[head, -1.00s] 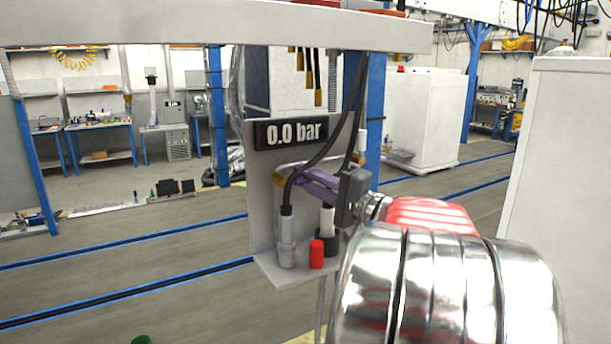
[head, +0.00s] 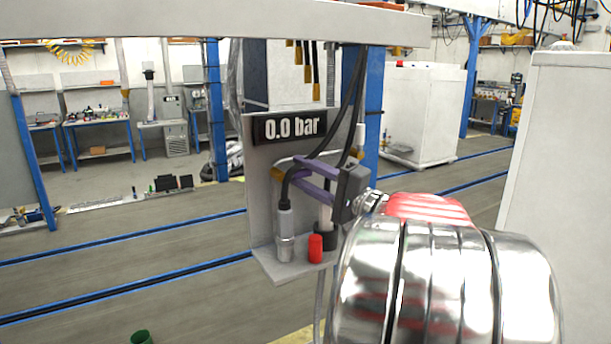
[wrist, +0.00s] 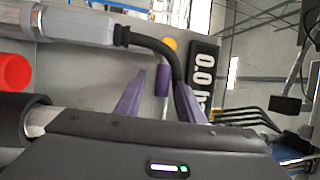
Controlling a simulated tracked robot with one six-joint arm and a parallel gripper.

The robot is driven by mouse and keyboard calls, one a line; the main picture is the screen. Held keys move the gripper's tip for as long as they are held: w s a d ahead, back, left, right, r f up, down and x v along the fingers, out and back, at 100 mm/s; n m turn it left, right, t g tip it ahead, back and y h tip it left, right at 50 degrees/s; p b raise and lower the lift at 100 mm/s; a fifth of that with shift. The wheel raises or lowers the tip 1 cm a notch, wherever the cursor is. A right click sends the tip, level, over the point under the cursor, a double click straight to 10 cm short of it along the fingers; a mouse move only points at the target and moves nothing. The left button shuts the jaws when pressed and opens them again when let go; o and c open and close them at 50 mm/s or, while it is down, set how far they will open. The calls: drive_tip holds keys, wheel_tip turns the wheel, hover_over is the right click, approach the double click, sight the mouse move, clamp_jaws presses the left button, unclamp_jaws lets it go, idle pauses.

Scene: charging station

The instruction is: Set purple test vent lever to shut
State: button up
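My gripper (head: 294,172), with two purple fingers on a dark body, is in front of the grey test panel (head: 262,215). Its fingers are apart. In the wrist view, my gripper (wrist: 161,85) has one finger on each side of the short purple vent lever (wrist: 162,79); I see gaps between lever and fingers. A yellow part (wrist: 168,45) shows just beyond the lever. In the head view the lever is hard to tell from the purple fingers. The display (head: 290,127) reads 0.0 bar.
A grey hose connector (head: 285,230) with a black hose, and a red cap (head: 315,248), stand on the panel's small shelf. The black hose passes close to my fingers. A white beam (head: 200,22) crosses above. A white cabinet (head: 565,150) stands at the right.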

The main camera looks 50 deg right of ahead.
drive_tip(key=shift+s, duration=0.1)
drive_tip(key=v, duration=1.3)
drive_tip(key=shift+s+f, duration=0.15)
drive_tip(key=shift+s, duration=0.15)
idle(0.3)
